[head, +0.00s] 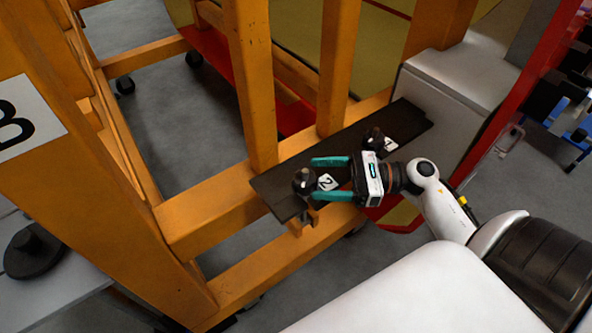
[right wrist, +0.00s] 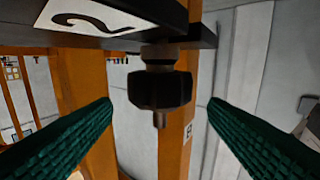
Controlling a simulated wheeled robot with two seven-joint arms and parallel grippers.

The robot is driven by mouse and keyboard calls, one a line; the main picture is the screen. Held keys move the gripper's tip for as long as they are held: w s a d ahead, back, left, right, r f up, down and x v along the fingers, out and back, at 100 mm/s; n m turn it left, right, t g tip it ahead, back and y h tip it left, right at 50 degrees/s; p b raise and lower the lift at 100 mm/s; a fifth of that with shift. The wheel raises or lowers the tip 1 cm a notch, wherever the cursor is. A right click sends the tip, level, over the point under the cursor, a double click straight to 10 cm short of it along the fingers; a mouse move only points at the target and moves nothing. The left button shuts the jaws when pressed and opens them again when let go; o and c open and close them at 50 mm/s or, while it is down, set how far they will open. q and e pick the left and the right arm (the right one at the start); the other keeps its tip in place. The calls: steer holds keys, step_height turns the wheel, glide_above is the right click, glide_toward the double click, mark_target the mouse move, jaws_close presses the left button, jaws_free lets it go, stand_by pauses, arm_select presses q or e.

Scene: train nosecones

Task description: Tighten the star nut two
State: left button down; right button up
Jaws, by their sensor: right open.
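Star nut two (head: 304,180) is a dark knob at the left end of a dark plate (head: 409,122), beside a white label marked 2 (head: 328,182). My right gripper (head: 314,179) is open, with its teal fingers pointing left toward this nut. In the right wrist view the nut (right wrist: 160,89) lies between the two spread fingers (right wrist: 160,108), with a visible gap on each side. A bolt tip (right wrist: 160,119) sticks out of it. A second dark nut (head: 374,138) sits farther right on the plate by label 1. My left gripper is not in view.
An orange frame (head: 218,212) carries the plate, with upright posts (head: 254,80) just behind it. A grey box (head: 460,80) stands at the plate's right end. A dark round-based object (head: 34,252) lies at the lower left. Grey floor shows through the frame.

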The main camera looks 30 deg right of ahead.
mark_target(308, 180)
steer(key=p+x, duration=0.1)
steer(key=x, duration=0.4)
steer(key=shift+r, duration=0.15)
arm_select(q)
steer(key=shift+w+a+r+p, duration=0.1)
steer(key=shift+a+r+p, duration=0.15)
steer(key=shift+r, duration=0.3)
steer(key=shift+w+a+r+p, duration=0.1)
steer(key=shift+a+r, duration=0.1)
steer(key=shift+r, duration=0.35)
arm_select(e)
steer(key=shift+w+a, duration=0.25)
steer(key=shift+a, duration=0.25)
steer(key=c, duration=1)
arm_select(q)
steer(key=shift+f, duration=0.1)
arm_select(e)
steer(key=shift+w+d+m+t+h, duration=0.1)
steer(key=shift+m+t+h, duration=1.15)
steer(key=shift+t, duration=0.35)
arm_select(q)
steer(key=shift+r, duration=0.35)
arm_select(e)
steer(key=shift+w+d+m+t+h, duration=0.1)
steer(key=shift+d+m+t+h, duration=0.05)
steer(key=shift+m+t+h, duration=0.85)
steer(key=shift+w+d+m+t+h, duration=0.1)
steer(key=shift+m+t+h, duration=0.55)
steer(key=shift+h, duration=0.5)
